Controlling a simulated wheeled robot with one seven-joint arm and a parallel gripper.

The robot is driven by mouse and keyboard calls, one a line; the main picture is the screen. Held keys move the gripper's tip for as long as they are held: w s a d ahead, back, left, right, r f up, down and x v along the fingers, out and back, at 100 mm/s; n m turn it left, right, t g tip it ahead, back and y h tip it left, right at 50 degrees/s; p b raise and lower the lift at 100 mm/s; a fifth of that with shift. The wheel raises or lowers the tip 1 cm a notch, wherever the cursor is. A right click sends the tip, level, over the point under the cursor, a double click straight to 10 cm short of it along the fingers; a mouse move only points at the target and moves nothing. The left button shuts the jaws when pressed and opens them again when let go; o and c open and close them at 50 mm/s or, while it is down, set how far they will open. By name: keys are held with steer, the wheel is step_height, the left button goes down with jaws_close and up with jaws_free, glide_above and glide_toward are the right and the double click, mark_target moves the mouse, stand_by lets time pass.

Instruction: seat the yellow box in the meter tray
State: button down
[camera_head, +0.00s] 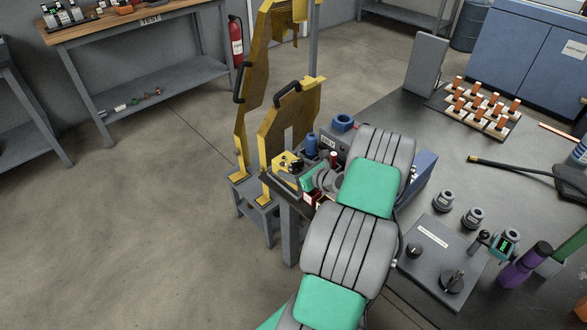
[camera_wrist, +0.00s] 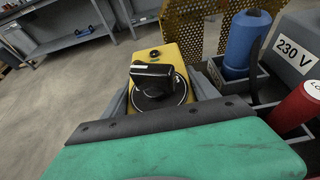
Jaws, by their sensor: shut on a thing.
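The yellow box (camera_wrist: 172,54), with a black knob and a round dial on top, is between the fingers of my gripper (camera_wrist: 158,95) in the wrist view. The gripper is shut on it. In the head view the yellow box (camera_head: 287,162) shows at the far left end of the bench, partly hidden by my gripper (camera_head: 308,178).
A grey 230 V unit (camera_wrist: 293,50) stands beside the tray. Yellow perforated guards (camera_head: 290,125) rise behind it. A grey control box (camera_head: 440,255), knobs and a rack of orange-topped pieces (camera_head: 485,105) occupy the bench to the right. The floor at left is clear.

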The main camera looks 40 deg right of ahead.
steer(key=shift+f+b, duration=0.3)
steer(key=shift+f, duration=0.25)
steer(key=shift+r+p, duration=3.05)
steer(key=shift+r, duration=1.4)
steer(key=shift+f, duration=0.25)
steer(key=s+a+r+n+y+p, duration=0.1)
steer(key=a, duration=1.1)
steer(key=s+a+r+n+y, duration=0.1)
steer(key=s+a, duration=0.1)
steer(key=a, duration=1)
steer(key=w+a+r+n+g+y+p, duration=0.2)
steer(key=a+r+n+y, duration=0.3)
steer(key=a, duration=0.7)
steer(key=d+f+m+h+b, duration=0.2)
steer(key=d+f+b, duration=0.1)
steer(key=d, duration=0.9)
steer(key=d+f+m+t+h+b, duration=0.1)
steer(key=d+f+m+h+b, duration=0.1)
steer(key=d, duration=0.9)
steer(key=w+d+f+m+t+h+b, duration=0.1)
steer(key=d+f+m+h+b, duration=0.2)
steer(key=d, duration=0.9)
steer(key=shift+d+f+b, duration=0.3)
steer(key=shift+f+b, duration=0.25)
steer(key=shift+b, duration=1.3)
steer(key=shift+d, duration=0.3)
